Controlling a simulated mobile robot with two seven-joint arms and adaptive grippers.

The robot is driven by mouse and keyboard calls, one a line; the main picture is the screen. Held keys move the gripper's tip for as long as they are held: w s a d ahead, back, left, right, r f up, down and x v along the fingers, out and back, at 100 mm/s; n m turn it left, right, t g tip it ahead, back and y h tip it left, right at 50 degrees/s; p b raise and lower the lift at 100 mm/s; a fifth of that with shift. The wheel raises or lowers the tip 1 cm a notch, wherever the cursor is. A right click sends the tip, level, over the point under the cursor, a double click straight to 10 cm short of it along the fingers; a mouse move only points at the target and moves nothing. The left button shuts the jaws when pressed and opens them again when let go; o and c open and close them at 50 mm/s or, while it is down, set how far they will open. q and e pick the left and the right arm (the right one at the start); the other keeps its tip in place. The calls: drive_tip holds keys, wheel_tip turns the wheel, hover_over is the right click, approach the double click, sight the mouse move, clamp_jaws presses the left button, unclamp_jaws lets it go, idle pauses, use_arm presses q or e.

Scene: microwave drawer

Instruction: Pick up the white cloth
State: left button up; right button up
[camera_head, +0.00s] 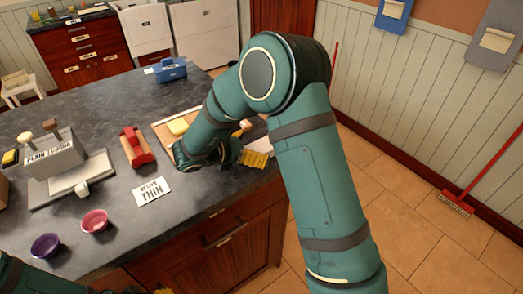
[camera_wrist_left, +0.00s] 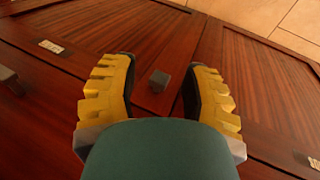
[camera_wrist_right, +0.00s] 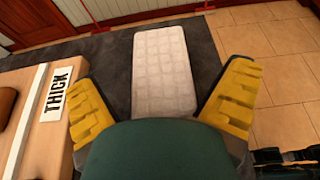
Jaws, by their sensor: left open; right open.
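The white cloth (camera_wrist_right: 162,50) is a flat quilted rectangle lying on the dark countertop in the right wrist view. In the head view only a pale part of it (camera_head: 257,130) shows beside my right arm. My right gripper (camera_wrist_right: 161,82) is open, with one yellow finger on each side of the cloth's near part and nothing between them. In the head view the right gripper (camera_head: 250,146) is partly hidden by my arm, near the counter's right edge. My left gripper (camera_wrist_left: 158,78) is open and empty, facing brown wooden cabinet fronts in the left wrist view.
A wooden board with a THICK label (camera_wrist_right: 57,93) lies left of the cloth; the counter's edge (camera_wrist_right: 217,50) is close on its right.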

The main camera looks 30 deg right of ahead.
drive_tip(key=shift+x, duration=1.05)
drive_tip(key=shift+a, duration=0.1)
drive_tip(key=c, duration=1)
